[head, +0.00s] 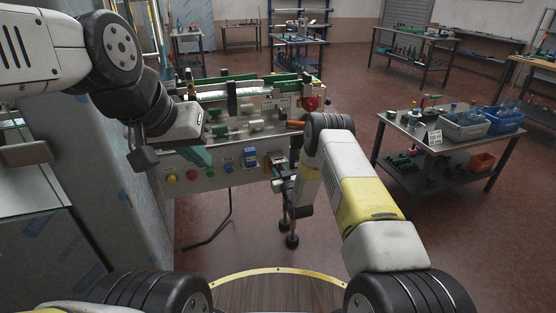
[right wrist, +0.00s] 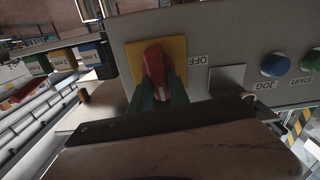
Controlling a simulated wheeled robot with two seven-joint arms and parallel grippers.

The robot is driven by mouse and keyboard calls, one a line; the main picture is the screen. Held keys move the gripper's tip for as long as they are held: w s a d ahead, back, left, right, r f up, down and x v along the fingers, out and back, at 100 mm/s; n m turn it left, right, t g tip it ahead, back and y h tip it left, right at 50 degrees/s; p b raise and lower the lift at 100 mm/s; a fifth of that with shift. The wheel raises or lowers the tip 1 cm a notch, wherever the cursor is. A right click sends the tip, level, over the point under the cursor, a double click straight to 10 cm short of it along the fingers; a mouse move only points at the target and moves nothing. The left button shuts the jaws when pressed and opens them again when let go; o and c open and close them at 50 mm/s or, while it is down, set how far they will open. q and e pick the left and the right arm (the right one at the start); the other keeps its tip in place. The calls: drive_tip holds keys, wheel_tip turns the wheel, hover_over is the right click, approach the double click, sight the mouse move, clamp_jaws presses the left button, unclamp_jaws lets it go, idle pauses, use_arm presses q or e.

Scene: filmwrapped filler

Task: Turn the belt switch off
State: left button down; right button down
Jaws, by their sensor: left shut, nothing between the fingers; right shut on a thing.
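The belt switch is a red knob (right wrist: 154,65) on a yellow plate (right wrist: 132,58), with an upside-down OFF label (right wrist: 198,61) beside it in the right wrist view. My right gripper (right wrist: 160,90) is shut on the knob, one green finger on each side. The knob stands nearly upright in that view, tilted slightly. In the head view the right gripper is by the right end of the machine's front panel (head: 215,180), and the knob is mostly hidden. My left gripper (head: 200,155) is shut and empty, in front of the panel's left part.
A blue JOG button (right wrist: 274,65) and a START button (right wrist: 311,61) sit on the same panel. The belt machine carries a red button (head: 310,103) at its upper right. A metal table (head: 405,127) with blue and grey bins stands right. Open floor lies between.

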drive_tip(key=n, duration=0.4)
drive_tip(key=shift+a+f, duration=0.1)
drive_tip(key=shift+a, duration=0.15)
drive_tip(key=shift+s+a+f+n, duration=0.1)
drive_tip(key=shift+f+n, duration=0.05)
drive_tip(key=shift+n, duration=2)
drive_tip(key=shift+s+a+f+n, duration=0.1)
drive_tip(key=shift+f+n, duration=0.1)
drive_tip(key=shift+n, duration=1.9)
drive_tip(key=shift+a+f+n, duration=0.1)
drive_tip(key=shift+f+n, duration=0.05)
drive_tip(key=shift+n, duration=2)
drive_tip(key=shift+d, duration=0.1)
drive_tip(key=c, duration=1.2)
unclamp_jaws()
drive_tip(key=shift+c, duration=0.2)
